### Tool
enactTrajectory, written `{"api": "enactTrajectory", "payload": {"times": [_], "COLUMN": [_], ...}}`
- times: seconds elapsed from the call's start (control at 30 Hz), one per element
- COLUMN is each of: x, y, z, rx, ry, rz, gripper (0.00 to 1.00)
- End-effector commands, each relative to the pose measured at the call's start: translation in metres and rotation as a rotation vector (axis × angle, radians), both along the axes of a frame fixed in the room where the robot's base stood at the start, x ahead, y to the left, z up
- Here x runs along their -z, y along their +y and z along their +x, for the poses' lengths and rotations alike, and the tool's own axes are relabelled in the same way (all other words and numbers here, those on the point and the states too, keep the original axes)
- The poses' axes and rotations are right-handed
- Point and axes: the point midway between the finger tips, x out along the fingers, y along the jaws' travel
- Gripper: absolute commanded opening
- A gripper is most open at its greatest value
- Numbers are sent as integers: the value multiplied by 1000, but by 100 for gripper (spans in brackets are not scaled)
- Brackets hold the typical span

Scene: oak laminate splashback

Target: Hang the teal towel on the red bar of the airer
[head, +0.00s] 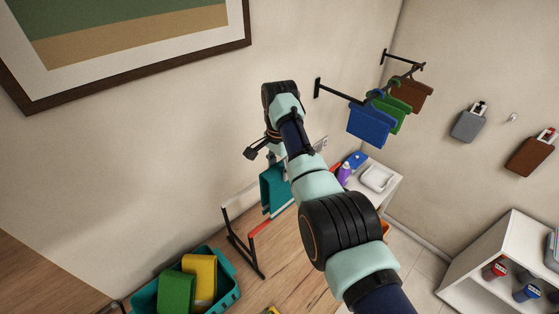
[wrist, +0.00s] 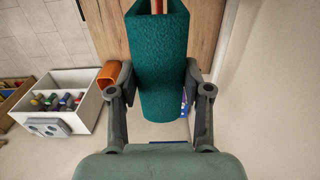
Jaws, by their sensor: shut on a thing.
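The teal towel (head: 273,188) hangs folded beneath my gripper (head: 270,153) in the head view, close to the airer (head: 228,222). In the wrist view the towel (wrist: 160,85) fills the space between the two fingers of my gripper (wrist: 159,75), which is shut on it. The airer's red bar (head: 261,226) shows low in the head view, by the towel's lower edge. A reddish strip (wrist: 159,6) lines up with the towel's far end in the wrist view. I cannot tell whether the towel touches the red bar. My arm hides part of the airer.
A teal basket (head: 230,296) with green and yellow cloths stands at lower left. Blue, green and brown cloths (head: 371,125) hang on a wall rail. A purple bottle (head: 344,173) and a white tray (head: 377,178) stand behind my arm. A white shelf unit (head: 500,262) is at right.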

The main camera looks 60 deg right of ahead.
Motion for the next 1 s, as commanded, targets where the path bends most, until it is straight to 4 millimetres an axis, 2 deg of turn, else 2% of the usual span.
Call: {"api": "enactTrajectory", "payload": {"times": [1.0], "x": [102], "y": [0], "z": [0], "rx": [0], "ry": [0], "rz": [0], "gripper": [0]}}
